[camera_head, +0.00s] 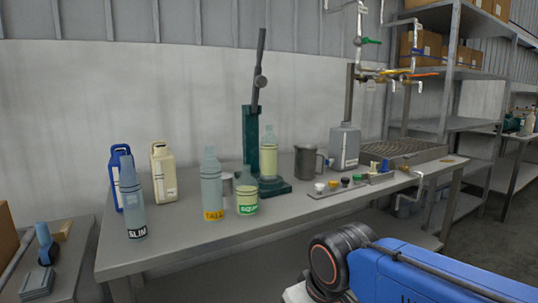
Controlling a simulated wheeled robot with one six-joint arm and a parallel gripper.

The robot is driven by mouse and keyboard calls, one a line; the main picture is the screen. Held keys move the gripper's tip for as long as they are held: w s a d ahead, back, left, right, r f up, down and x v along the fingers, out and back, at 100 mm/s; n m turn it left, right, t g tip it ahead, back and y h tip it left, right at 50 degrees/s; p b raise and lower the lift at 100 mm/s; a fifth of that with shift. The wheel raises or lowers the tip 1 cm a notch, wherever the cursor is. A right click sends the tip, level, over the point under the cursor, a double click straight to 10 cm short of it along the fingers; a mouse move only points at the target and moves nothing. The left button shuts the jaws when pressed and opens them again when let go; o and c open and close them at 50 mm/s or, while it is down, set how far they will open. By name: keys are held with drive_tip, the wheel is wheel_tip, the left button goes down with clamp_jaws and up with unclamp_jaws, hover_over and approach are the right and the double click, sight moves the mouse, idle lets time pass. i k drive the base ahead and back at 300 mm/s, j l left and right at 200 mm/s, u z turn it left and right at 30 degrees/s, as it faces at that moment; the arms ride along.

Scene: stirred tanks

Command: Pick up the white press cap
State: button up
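A small white cap (319,186) sits at the left end of a thin grey strip (314,196) near the front edge of the grey workbench (270,224). It stands in a row with an amber cap (333,184), a green cap (345,181) and a dark cap (357,178). Nothing covers the white cap in this view. My blue arm with a dark joint enters at the bottom right, in front of and below the bench edge. My gripper is not in view.
Bottles labelled SLIM (133,205), TALL (212,190) and SQUAT (246,195) stand on the left. A green lever press (251,140) stands behind, holding a bottle. A metal jug (306,162) and grey canister (345,146) stand behind the caps. Pipes and valves rise at right.

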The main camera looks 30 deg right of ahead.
sight(319, 187)
drive_tip(key=z, duration=0.85)
drive_tip(key=i+l+z, duration=0.1)
drive_tip(key=l+z, duration=0.25)
drive_tip(key=i+l+z, duration=0.15)
drive_tip(key=z, duration=0.25)
